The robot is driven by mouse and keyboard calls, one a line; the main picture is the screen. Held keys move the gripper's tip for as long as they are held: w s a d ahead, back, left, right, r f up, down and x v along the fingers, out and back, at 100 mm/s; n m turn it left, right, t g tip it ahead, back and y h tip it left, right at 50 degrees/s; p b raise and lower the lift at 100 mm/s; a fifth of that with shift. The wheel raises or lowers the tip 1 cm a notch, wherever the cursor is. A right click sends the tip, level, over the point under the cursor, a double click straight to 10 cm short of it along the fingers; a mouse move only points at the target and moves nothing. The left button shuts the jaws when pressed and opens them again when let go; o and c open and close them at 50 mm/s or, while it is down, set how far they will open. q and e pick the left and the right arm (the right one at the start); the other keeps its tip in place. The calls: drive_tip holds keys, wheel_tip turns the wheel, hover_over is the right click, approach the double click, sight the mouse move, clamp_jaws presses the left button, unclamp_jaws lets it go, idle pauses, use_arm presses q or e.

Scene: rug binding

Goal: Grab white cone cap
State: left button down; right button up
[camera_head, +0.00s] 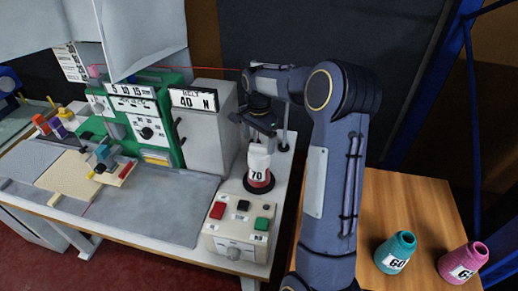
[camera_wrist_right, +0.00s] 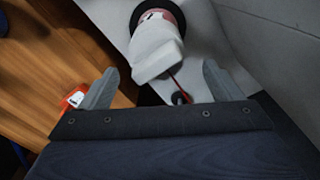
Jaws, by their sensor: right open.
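The white cone cap (camera_head: 259,158) sits over a red cone marked 70 (camera_head: 258,182), which stands on a dark round base on the machine table. In the right wrist view the white cap (camera_wrist_right: 157,50) lies between and a little beyond the open fingers. My right gripper (camera_head: 262,130) is just above the cap in the head view. In the wrist view its two fingers (camera_wrist_right: 160,68) are spread, with visible gaps on both sides of the cap. The cone is mostly hidden behind the cap there. My left gripper is out of view.
A control box (camera_head: 238,227) with red, black and green buttons is in front of the cone. A grey cabinet (camera_head: 206,128) stands to the left. Teal (camera_head: 395,252) and pink (camera_head: 463,262) cones stand on the wooden table (camera_head: 410,205) at right.

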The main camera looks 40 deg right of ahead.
sight(259, 152)
drive_tip(key=f, duration=0.3)
drive_tip(key=f+p, duration=0.1)
drive_tip(key=f, duration=0.2)
drive_tip(key=shift+s+f, duration=0.2)
drive_tip(key=shift+f, duration=0.1)
drive_tip(key=c, duration=0.9)
drive_tip(key=shift+r, duration=0.15)
